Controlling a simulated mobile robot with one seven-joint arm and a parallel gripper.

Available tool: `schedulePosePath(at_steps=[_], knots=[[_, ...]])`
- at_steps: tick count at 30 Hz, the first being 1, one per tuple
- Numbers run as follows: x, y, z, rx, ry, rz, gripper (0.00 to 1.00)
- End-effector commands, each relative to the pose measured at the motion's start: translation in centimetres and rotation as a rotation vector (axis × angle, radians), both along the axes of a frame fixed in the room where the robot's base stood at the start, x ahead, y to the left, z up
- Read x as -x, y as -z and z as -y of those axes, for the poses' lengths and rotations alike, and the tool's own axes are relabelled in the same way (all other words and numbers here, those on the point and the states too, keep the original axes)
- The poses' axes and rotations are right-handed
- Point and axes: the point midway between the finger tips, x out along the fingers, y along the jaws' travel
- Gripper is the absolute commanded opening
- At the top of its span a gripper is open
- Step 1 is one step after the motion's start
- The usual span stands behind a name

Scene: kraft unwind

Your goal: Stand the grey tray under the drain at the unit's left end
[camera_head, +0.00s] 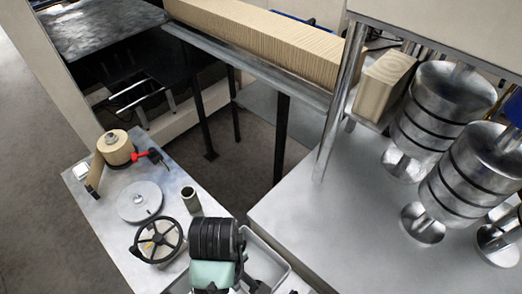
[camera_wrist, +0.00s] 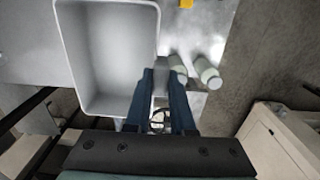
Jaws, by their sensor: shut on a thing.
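The grey tray (camera_head: 264,262) is a shallow, rectangular open bin at the bottom centre of the head view, partly hidden behind my gripper (camera_head: 228,262). In the wrist view the tray (camera_wrist: 112,50) fills the upper left and looks empty. My gripper's two dark fingers (camera_wrist: 162,82) meet the tray's near right edge and are shut on it. Whether the tray is lifted or resting on the surface below is unclear. I cannot make out the drain in either view.
A metal bench (camera_head: 105,225) at left carries a kraft roll (camera_head: 115,147), a metal disc (camera_head: 140,202), a black handwheel (camera_head: 158,241) and a small cup (camera_head: 191,199). Metal rollers (camera_head: 447,98) stand over the steel deck (camera_head: 330,225) at right. Dark floor lies between.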

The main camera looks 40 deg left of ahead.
Motion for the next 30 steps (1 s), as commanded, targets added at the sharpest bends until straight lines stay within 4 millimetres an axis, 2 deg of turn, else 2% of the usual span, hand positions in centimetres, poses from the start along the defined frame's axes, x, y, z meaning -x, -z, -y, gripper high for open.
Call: schedulePosePath(at_steps=[1,7,13,18,23,30], knots=[[0.0,1.7,0.0,0.000,-0.001,0.000,0.00],[0.1,5.2,0.0,0.000,-0.001,0.000,0.00],[0.1,9.9,0.0,0.000,-0.001,-0.001,0.00],[0.1,12.0,0.0,0.000,-0.001,0.000,0.00],[0.1,13.1,0.0,0.001,-0.001,-0.001,0.00],[0.2,17.1,0.0,0.002,-0.001,-0.003,0.00]])
